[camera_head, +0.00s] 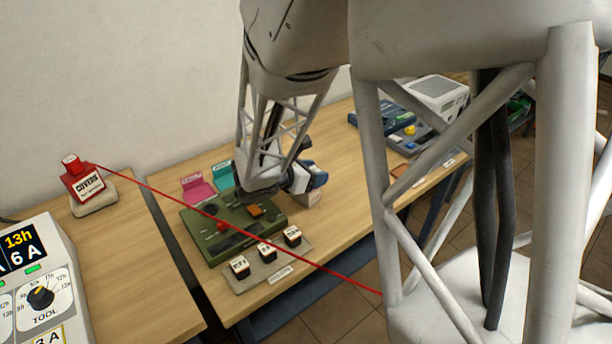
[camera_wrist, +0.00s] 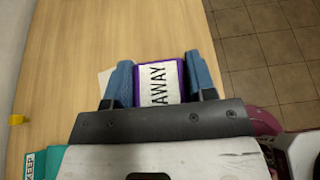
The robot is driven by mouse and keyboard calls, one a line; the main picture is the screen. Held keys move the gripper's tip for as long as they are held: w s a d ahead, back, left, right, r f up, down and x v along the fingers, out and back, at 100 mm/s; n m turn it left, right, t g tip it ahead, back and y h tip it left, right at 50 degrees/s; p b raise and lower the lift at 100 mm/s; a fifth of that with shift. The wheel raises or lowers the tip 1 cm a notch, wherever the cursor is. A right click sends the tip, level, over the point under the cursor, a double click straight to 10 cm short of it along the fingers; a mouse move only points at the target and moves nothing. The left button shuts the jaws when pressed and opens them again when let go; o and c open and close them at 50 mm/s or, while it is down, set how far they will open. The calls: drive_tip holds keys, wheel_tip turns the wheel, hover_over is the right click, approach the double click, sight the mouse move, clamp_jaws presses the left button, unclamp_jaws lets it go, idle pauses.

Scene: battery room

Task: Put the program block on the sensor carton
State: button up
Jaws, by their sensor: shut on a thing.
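My gripper (camera_head: 311,181) is over the right part of the wooden table, just past the green panel, with its blue fingers closed. In the wrist view my gripper (camera_wrist: 160,82) is shut on a purple-edged block with a white face reading "AWAY" (camera_wrist: 158,86), which appears to be the program block. A small pale box (camera_head: 314,198) shows just below the fingers in the head view; I cannot tell whether it is the sensor carton or the held block. A pale flat corner (camera_wrist: 103,80) shows left of the fingers in the wrist view.
The green panel (camera_head: 213,247) has a red knob and pink (camera_head: 197,186) and teal (camera_head: 222,176) holders behind it. Several labelled blocks stand on a grey tray (camera_head: 258,279). A red line crosses the view from a red "COVERS" object (camera_head: 84,182). Blue equipment (camera_head: 383,128) stands farther right.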

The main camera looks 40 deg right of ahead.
drive_tip(key=shift+s+a+f, duration=0.1)
drive_tip(key=shift+s+a, duration=0.35)
drive_tip(key=shift+s, duration=0.45)
drive_tip(key=shift+s+a+r, duration=0.1)
drive_tip(key=shift+s+a, duration=0.4)
drive_tip(key=shift+s, duration=0.35)
drive_tip(key=shift+s+a+f, duration=0.1)
drive_tip(key=shift+s+a, duration=0.35)
drive_tip(key=shift+s, duration=0.45)
drive_tip(key=shift+w, duration=0.1)
drive_tip(key=w+d, duration=0.2)
drive_tip(key=w, duration=0.2)
drive_tip(key=w+d+f, duration=0.1)
drive_tip(key=w+d, duration=0.2)
drive_tip(key=w, duration=0.2)
drive_tip(key=w+d, duration=0.2)
drive_tip(key=w, duration=0.3)
drive_tip(key=shift+d+f, duration=0.3)
drive_tip(key=shift+f, duration=1.75)
drive_tip(key=shift+f, duration=0.2)
drive_tip(key=o, duration=0.9)
drive_tip(key=shift+o, duration=0.2)
